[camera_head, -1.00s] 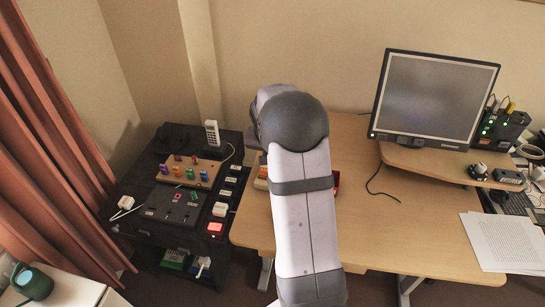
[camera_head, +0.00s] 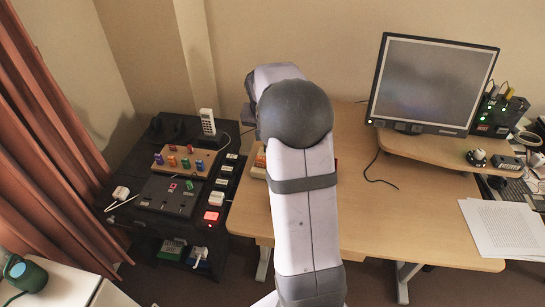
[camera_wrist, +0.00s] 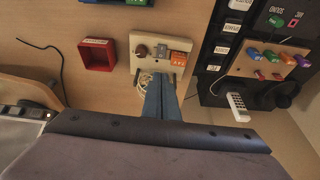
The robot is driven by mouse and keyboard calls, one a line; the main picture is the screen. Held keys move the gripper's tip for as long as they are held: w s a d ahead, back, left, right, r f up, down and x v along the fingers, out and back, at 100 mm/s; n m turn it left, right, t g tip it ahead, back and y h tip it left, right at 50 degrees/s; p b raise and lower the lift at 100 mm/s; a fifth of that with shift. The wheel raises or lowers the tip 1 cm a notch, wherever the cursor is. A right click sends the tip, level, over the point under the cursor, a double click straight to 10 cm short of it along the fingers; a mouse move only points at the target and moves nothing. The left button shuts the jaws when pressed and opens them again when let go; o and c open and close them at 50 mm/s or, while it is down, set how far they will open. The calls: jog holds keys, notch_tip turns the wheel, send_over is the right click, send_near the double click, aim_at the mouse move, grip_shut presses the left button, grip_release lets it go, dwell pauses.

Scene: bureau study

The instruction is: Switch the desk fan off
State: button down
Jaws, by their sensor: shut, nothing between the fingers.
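I cannot make out a desk fan for certain in either view. My gripper (camera_wrist: 160,82) shows in the wrist view as two blue-grey fingers, shut together and empty. Its tips point at the near edge of a cream panel (camera_wrist: 148,66) on the desk; I cannot tell whether they touch it. The panel carries a dark knob (camera_wrist: 141,50), a small part beside it and an orange switch block (camera_wrist: 178,58). Its labels are too small to read. In the head view my arm hides the gripper and most of the panel.
An empty red tray (camera_wrist: 97,54) lies beside the panel. A black cabinet (camera_head: 225,185) with plugs, switches and a white handset (camera_head: 207,122) stands left of the desk. A monitor (camera_head: 433,82) and papers (camera_head: 505,228) are at the right. The desk's middle (camera_head: 400,215) is largely clear.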

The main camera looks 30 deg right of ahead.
jog(key=shift+w+d, duration=0.1)
jog(key=shift+d, duration=0.1)
jog(key=p+x, duration=0.1)
jog(key=x, duration=0.5)
jog(key=p+x, duration=0.1)
jog(key=x, duration=0.5)
jog(key=shift+a+f+p, duration=0.1)
jog(key=shift+a+p, duration=0.15)
jog(key=shift+p, duration=0.05)
jog(key=shift+d+f, duration=0.1)
jog(key=shift+f, duration=0.8)
